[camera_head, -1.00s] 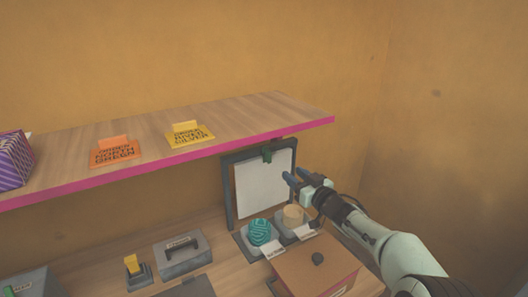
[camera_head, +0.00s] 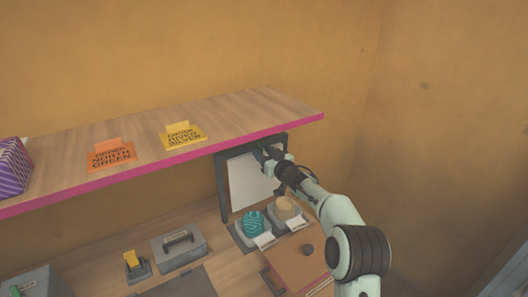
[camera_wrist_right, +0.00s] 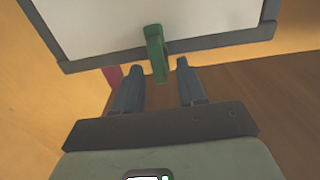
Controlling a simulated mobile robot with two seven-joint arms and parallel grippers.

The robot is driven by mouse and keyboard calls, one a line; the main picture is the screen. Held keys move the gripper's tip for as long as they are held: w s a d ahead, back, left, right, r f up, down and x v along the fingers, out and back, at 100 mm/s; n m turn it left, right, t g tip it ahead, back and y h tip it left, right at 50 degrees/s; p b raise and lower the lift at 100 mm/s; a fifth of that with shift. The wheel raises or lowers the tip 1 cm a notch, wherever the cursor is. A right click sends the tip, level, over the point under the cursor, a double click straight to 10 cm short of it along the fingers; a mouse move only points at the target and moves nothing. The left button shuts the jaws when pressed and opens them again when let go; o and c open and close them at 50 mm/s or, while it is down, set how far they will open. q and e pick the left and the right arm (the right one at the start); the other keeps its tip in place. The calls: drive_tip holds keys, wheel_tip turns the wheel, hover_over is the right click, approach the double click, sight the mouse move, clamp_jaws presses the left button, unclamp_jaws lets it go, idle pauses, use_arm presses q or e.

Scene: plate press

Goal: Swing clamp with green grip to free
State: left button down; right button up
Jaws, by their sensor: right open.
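The clamp's green grip (camera_wrist_right: 156,52) shows in the right wrist view, at the edge of a dark frame (camera_wrist_right: 215,42) that holds a white sheet (camera_wrist_right: 110,22). My right gripper (camera_wrist_right: 160,78) is open, with one finger to each side of the green grip's end in that view. I cannot tell whether they touch it. In the head view my right gripper (camera_head: 268,152) is at the top of the dark frame (camera_head: 222,190), just under the shelf, and hides the clamp. The white sheet (camera_head: 245,185) hangs below it. My left gripper is not in view.
A wooden shelf (camera_head: 165,130) with a pink edge runs just above the frame. Below stand a teal ball (camera_head: 253,223), a beige round piece (camera_head: 286,208), a reddish-brown box (camera_head: 300,265) with a knob, and a grey handled block (camera_head: 180,245). Open air lies right of the frame.

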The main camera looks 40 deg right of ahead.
drive_tip(key=shift+s, duration=0.1)
clamp_jaws()
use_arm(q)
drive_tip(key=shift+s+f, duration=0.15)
use_arm(e)
drive_tip(key=n, duration=0.1)
drive_tip(key=n+b, duration=0.1)
drive_tip(key=n, duration=0.2)
drive_tip(key=shift+a+n+b, duration=0.3)
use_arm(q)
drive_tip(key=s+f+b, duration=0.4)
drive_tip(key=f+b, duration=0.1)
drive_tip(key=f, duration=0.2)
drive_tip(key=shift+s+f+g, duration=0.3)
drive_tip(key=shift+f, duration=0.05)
use_arm(e)
drive_tip(key=shift+a+f+n, duration=0.1)
drive_tip(key=shift+f+n, duration=0.05)
drive_tip(key=shift+n, duration=2.1)
drive_tip(key=shift+a+f+n, duration=0.15)
drive_tip(key=shift+f+n, duration=0.05)
drive_tip(key=shift+n, duration=2)
drive_tip(key=shift+a+f+n, duration=0.1)
drive_tip(key=shift+f+n, duration=0.05)
drive_tip(key=shift+n, duration=2.1)
